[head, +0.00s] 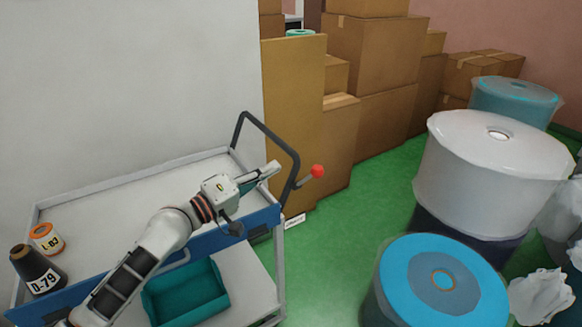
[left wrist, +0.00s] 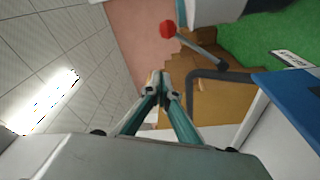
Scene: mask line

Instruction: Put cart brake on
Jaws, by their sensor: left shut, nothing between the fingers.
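The cart (head: 257,220) stands at the left, with a white top tray, a blue front edge and a dark bent push handle (head: 268,131) at its right end. The brake lever's red ball knob (head: 317,171) sits on a short grey rod just right of the handle; it also shows in the left wrist view (left wrist: 168,29). My left gripper (head: 274,169) is shut and empty above the tray's right end, left of the knob and apart from it. Its fingertips meet in the left wrist view (left wrist: 160,84). My right gripper is not in view.
Two labelled spools, a dark one (head: 38,270) and an orange-and-white one (head: 47,239), stand at the tray's left end. A teal bin (head: 187,295) is on the lower shelf. Cardboard boxes (head: 375,50) stack behind; large rolls (head: 490,175) stand right. Green floor between is clear.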

